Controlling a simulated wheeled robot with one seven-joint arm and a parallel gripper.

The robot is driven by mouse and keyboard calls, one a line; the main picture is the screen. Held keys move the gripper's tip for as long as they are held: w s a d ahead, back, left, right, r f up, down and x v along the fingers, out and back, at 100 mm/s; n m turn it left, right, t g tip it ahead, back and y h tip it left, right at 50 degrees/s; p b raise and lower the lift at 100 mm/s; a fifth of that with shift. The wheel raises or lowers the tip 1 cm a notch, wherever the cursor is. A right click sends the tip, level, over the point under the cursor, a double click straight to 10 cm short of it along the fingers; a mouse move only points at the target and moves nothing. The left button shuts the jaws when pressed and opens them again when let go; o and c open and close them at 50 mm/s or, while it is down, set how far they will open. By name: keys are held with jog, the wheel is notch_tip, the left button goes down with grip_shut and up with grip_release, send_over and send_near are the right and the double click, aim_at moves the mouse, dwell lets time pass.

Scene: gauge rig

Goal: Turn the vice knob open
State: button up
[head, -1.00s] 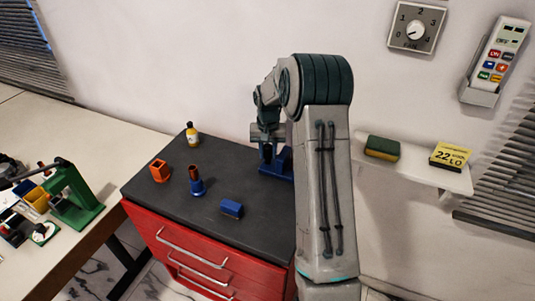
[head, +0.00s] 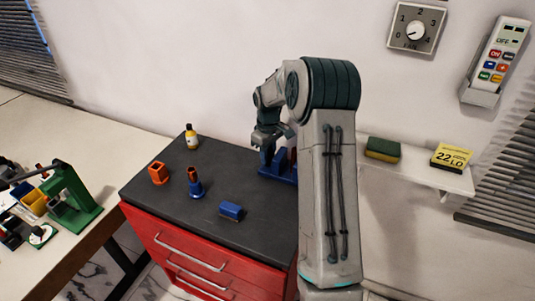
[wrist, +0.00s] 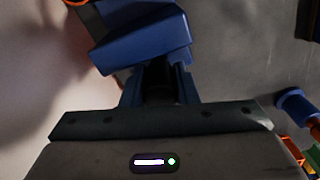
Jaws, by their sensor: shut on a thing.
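The blue vice (head: 283,172) stands at the back right of the dark cabinet top, partly hidden behind my arm. My gripper (head: 267,146) is at the left side of the vice, pointing down. In the wrist view the vice's blue body (wrist: 143,42) fills the upper middle, just beyond my gripper (wrist: 158,82). The jaws are shut on the vice knob; the knob itself is mostly hidden by the fingers and the vice, so its turn angle cannot be read.
On the cabinet top (head: 160,205) are an orange cup (head: 158,173), a blue stand with a brown top (head: 195,187), a blue block (head: 231,210) and a yellow bottle (head: 191,136). A wall shelf (head: 420,175) is at right, a workbench (head: 45,145) at left.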

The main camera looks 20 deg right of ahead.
jog(key=shift+w+r+n, duration=0.1)
jog(key=shift+n, duration=0.8)
jog(key=o, duration=1)
notch_tip(320, 180, up, 14)
jog(key=b, duration=0.1)
